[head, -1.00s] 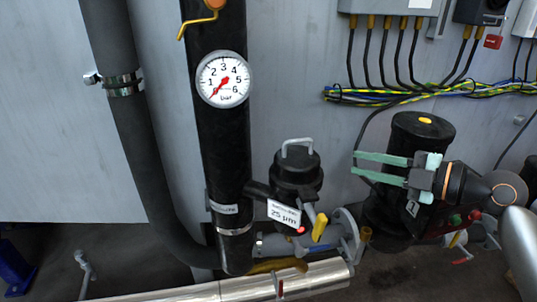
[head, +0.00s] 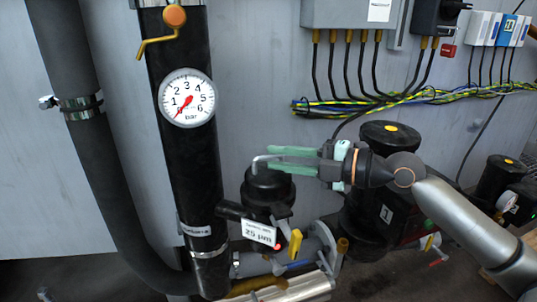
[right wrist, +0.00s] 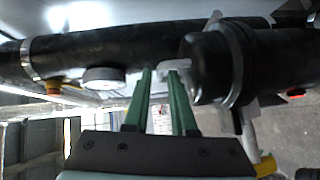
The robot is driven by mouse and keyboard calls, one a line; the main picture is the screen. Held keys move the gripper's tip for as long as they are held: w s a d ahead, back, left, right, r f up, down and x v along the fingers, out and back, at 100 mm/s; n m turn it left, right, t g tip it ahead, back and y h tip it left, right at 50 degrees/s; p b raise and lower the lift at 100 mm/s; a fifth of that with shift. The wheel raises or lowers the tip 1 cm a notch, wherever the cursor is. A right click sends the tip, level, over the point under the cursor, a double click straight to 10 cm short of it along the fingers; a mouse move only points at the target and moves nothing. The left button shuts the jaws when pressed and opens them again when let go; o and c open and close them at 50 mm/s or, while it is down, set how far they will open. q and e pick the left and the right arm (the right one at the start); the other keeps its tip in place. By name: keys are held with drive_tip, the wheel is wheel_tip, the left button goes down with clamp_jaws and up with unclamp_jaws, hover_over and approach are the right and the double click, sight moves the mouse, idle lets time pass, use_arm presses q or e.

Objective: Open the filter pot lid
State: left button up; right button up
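The filter pot (head: 262,203) is a black cylinder with a dark lid (head: 262,178) and a grey bar handle (head: 257,161) on top. The lid sits on the pot. My right gripper (head: 270,158) comes in from the right with its green fingers at the handle, just above the lid. In the right wrist view, the gripper (right wrist: 160,75) has a gap between its two fingers, and the handle (right wrist: 182,65) shows at their tips. I cannot tell whether the handle lies between them or touches one. My left gripper is not in view.
A black pipe with a pressure gauge (head: 186,98) stands left of the pot. A 25 µm tag (head: 258,233) and a yellow valve lever (head: 295,243) are below the lid. A black pump (head: 380,205) stands to the right. Cables (head: 350,101) run along the wall.

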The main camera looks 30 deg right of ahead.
drive_tip(key=shift+x, duration=1.4)
clamp_jaws()
idle(0.6)
